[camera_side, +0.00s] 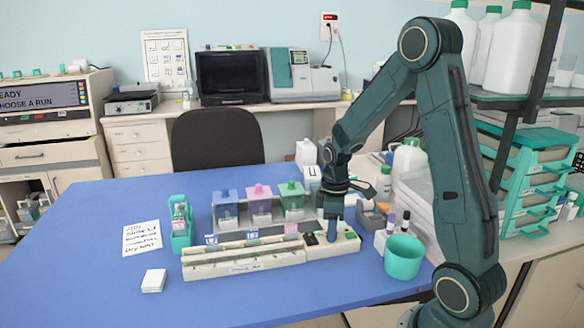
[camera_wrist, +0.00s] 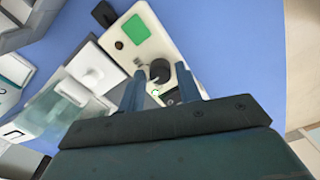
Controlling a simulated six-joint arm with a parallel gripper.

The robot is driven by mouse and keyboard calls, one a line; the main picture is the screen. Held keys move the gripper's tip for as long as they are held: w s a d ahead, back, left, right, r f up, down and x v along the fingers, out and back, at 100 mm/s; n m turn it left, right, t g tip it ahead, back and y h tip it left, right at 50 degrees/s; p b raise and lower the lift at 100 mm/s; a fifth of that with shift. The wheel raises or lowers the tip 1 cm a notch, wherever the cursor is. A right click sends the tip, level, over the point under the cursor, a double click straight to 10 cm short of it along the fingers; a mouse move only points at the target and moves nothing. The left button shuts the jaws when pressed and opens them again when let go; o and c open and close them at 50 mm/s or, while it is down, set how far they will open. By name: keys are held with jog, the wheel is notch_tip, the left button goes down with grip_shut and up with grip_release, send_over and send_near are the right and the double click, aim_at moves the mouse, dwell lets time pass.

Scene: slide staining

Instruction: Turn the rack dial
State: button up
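The rack dial (camera_wrist: 159,70) is a round black knob with a light pointer mark, on the cream end panel (camera_wrist: 166,42) of the staining rack. My gripper (camera_wrist: 161,76) is open, with one finger on each side of the dial. Small gaps show between fingers and dial; I cannot tell whether either touches it. In the side view my gripper (camera_side: 333,236) points down at the right end of the long cream rack (camera_side: 246,262). There its fingers hide the dial.
Blue, pink and green lidded jars (camera_side: 260,205) stand behind the rack. A teal cup (camera_side: 403,257) and a holder with capped tubes (camera_side: 381,240) are close on the right. The front blue table (camera_side: 90,270) is clear.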

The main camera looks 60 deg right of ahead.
jog(key=shift+r, duration=0.15)
notch_tip(320, 180, up, 14)
jog(key=shift+f, duration=0.2)
dwell(0.7)
jog(key=shift+a, duration=0.1)
jog(key=s+a+r+m+t, duration=0.2)
jog(key=s+a, duration=0.4)
jog(key=a, duration=0.2)
jog(key=s+a+r+m+t, duration=0.2)
jog(key=s+a, duration=0.4)
jog(key=a, duration=0.3)
jog(key=shift+s+r+m+t, duration=0.35)
jog(key=shift+r+t, duration=0.1)
jog(key=shift+t, duration=0.35)
